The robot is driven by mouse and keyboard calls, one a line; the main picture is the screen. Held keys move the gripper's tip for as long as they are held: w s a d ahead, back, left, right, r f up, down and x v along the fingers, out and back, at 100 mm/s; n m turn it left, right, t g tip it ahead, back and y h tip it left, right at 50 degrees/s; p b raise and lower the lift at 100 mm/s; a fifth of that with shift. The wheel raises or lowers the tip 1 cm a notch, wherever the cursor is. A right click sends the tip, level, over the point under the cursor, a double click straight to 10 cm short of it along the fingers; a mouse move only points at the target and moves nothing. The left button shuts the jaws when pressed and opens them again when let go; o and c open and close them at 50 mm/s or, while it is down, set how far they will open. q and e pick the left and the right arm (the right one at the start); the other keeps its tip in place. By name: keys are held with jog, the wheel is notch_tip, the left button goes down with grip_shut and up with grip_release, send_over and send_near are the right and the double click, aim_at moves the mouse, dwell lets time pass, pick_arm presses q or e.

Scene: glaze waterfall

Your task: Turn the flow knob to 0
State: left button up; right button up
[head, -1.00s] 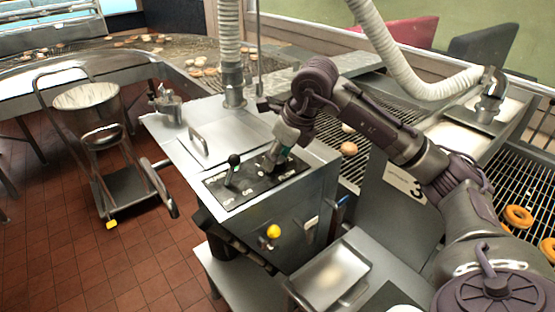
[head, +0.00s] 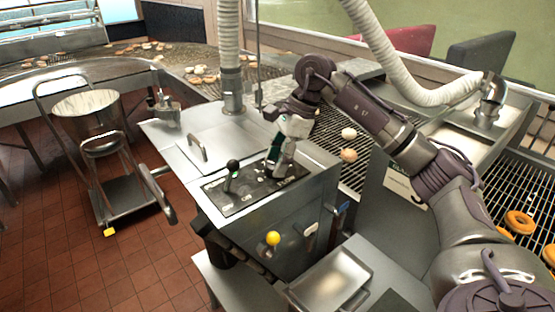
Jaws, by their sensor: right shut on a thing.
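The black control panel (head: 240,201) with white markings lies on the sloped front of the steel machine. My right gripper (head: 274,172) reaches down onto the right part of this panel and is shut on a knob there. The fingers hide the knob, so its pointer and setting cannot be read. A black-topped lever (head: 232,172) stands on the left part of the panel, apart from the gripper. My left gripper is not in view.
A yellow knob (head: 273,238) sits on the machine's front face. A steel tray (head: 328,280) is below it. A trolley with a steel bucket (head: 88,118) stands on the tiled floor at left. Donuts (head: 519,222) lie on the grate at right.

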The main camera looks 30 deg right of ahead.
jog(key=n+g, duration=0.1)
jog(key=n, duration=0.3)
jog(key=shift+w+r+n+g, duration=0.1)
jog(key=shift+w+n+g, duration=0.05)
jog(key=shift+n+g, duration=0.2)
jog(key=shift+n+g+p, duration=0.35)
jog(key=shift+n+g, duration=0.2)
jog(key=shift+n, duration=0.7)
jog(key=n+g+h+p, duration=0.1)
jog(key=n+p, duration=0.1)
jog(key=n, duration=0.2)
jog(key=shift+w+r, duration=0.1)
jog(key=shift+a+n+g+h+p, duration=0.1)
jog(key=shift+n+g+h+p, duration=0.25)
jog(key=shift+n+p, duration=0.4)
jog(key=o, duration=1.2)
jog(key=shift+f, duration=0.2)
jog(key=shift+c, duration=0.2)
jog(key=shift+r, duration=0.1)
jog(key=v, duration=1.2)
